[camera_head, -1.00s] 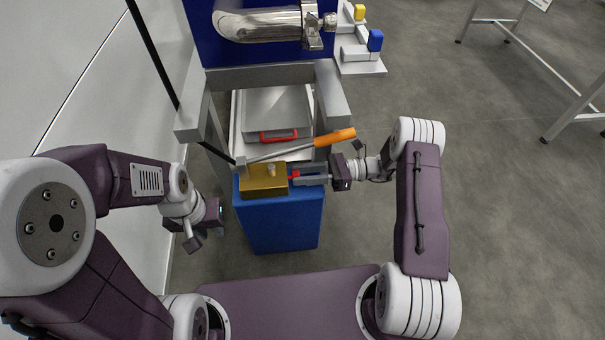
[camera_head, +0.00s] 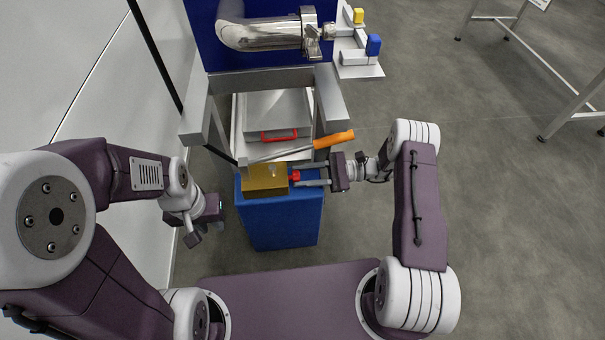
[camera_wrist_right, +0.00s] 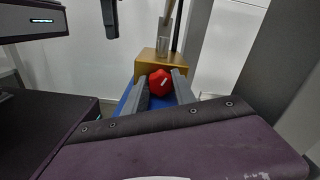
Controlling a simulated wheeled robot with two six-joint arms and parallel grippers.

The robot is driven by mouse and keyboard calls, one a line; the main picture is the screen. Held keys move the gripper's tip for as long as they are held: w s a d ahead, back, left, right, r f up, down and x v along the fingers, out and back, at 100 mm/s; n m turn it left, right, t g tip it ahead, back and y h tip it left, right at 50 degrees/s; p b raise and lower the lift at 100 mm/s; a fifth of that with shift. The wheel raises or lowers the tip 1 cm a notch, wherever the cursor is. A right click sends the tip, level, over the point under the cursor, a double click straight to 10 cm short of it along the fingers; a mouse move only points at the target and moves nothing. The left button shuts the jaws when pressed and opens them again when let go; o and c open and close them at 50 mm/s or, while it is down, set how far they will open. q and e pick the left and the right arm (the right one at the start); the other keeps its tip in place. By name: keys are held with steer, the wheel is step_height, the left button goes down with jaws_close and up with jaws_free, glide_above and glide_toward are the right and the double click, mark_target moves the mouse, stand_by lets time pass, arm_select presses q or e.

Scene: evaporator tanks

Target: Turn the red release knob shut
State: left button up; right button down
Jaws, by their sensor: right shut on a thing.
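The red release knob (camera_head: 294,176) sticks out of the right side of a brass-coloured block (camera_head: 265,178). It also shows in the right wrist view as a faceted red knob (camera_wrist_right: 160,82) with a small white mark, in front of the brass block (camera_wrist_right: 163,64). My right gripper (camera_head: 300,176) reaches in from the right, one finger on each side of the knob, shut on it. In the wrist view its two grey fingers (camera_wrist_right: 161,92) flank the knob. My left gripper (camera_head: 207,226) hangs low left of the blue stand, away from the knob; its jaw opening is unclear.
The block sits on a blue stand (camera_head: 281,222). An orange-handled lever (camera_head: 334,139) slants just above the knob and right gripper. Behind is a grey tray with a red handle (camera_head: 279,135) inside a grey frame (camera_head: 330,96).

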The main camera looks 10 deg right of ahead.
stand_by(0.5)
steer(key=c, duration=1)
jaws_free()
steer(key=shift+c, duration=0.2)
steer(key=d+p, duration=0.2)
steer(key=d, duration=0.7)
